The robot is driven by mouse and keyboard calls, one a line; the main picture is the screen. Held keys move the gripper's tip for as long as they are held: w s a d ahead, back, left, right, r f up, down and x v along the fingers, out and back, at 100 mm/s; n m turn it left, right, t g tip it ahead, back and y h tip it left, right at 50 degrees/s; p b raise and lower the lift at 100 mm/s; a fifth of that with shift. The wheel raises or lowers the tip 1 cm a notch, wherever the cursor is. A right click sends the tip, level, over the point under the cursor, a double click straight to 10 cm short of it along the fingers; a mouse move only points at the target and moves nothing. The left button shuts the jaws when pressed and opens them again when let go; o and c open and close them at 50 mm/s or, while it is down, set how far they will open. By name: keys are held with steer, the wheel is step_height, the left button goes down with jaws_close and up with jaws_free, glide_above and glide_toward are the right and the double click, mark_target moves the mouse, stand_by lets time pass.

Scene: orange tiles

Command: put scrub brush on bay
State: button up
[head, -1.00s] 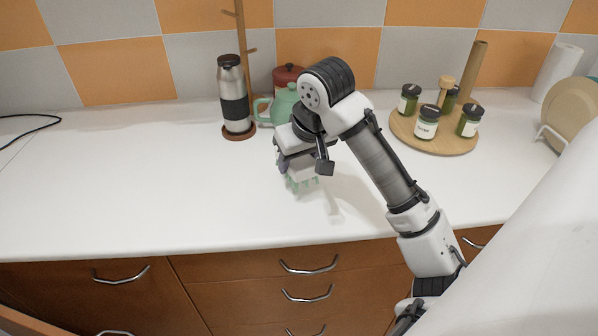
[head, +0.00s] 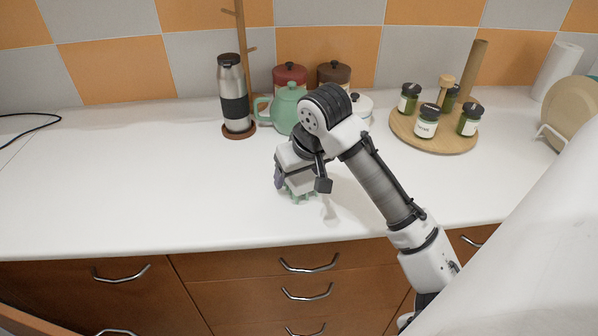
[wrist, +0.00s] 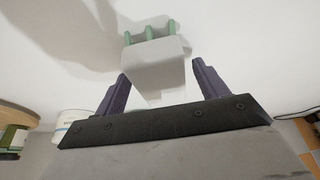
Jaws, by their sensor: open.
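The scrub brush (head: 300,188), a pale block with green bristles, is at the counter below my gripper in the head view. It also shows in the wrist view (wrist: 155,68), bristles pointing away from the camera. My gripper (head: 292,183) is open above and around the brush. In the wrist view its two purple fingers (wrist: 163,84) stand on either side of the block, with a gap on each side. The bristles seem at or near the counter; contact is hard to tell. No separately marked bay is visible, only the white counter (head: 130,190).
A round wooden tray (head: 435,144) with jars is at right. The left counter is mostly clear; its front edge is near.

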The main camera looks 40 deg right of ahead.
steer(key=shift+o, duration=0.3)
steer(key=v, duration=1.1)
steer(key=shift+r+b, duration=0.3)
steer(key=shift+b, duration=0.15)
steer(key=shift+o, duration=0.2)
steer(key=shift+s+a+r+b, duration=0.1)
steer(key=shift+a+r+b, duration=0.15)
steer(key=shift+r+b, duration=0.8)
glide_above(300, 176)
step_height(300, 176, down, 7)
steer(key=shift+f+p, duration=0.1)
steer(key=shift+p, duration=0.25)
steer(key=x, duration=0.2)
steer(key=p+x, duration=0.1)
steer(key=x, duration=0.1)
steer(key=shift+s+d+f, duration=0.1)
steer(key=shift+d+f, duration=0.15)
steer(key=shift+f, duration=0.5)
steer(key=shift+w+f, duration=0.2)
steer(key=shift+f, duration=0.05)
